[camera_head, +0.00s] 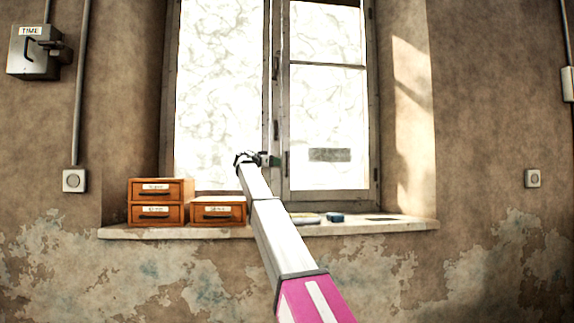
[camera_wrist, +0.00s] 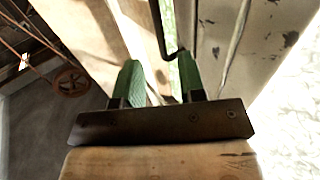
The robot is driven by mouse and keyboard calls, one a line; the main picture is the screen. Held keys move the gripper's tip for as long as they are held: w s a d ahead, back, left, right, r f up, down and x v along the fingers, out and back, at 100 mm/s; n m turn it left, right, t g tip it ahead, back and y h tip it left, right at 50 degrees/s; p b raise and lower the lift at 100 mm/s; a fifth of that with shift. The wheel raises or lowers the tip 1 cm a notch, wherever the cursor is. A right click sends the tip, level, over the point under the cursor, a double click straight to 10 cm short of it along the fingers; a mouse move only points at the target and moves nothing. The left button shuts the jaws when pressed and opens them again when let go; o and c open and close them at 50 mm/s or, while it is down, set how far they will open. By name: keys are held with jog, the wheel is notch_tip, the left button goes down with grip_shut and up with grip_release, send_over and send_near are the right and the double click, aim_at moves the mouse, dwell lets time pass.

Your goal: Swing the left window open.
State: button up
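The left window (camera_head: 218,95) is a tall pale pane in a worn frame, beside the right window (camera_head: 328,110). Both look upright in the wall recess; I cannot tell whether the left one stands slightly ajar. My gripper (camera_head: 262,160) is at the middle stiles between the two windows, low on the left pane's right edge. In the wrist view my gripper (camera_wrist: 160,82) has its two green fingers apart. A dark bent handle (camera_wrist: 162,35) on the worn frame shows beyond and between the fingertips. No contact with it is visible.
Wooden drawer boxes (camera_head: 160,203) and a smaller one (camera_head: 218,211) stand on the sill (camera_head: 375,227) below the left window. A small blue object (camera_head: 335,217) lies on the sill at right. A grey TIME box (camera_head: 33,52) hangs on the left wall.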

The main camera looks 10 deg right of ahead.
send_over(287, 173)
jog(key=shift+w, duration=0.35)
jog(key=shift+d, duration=0.1)
jog(key=shift+s, duration=0.1)
grip_shut()
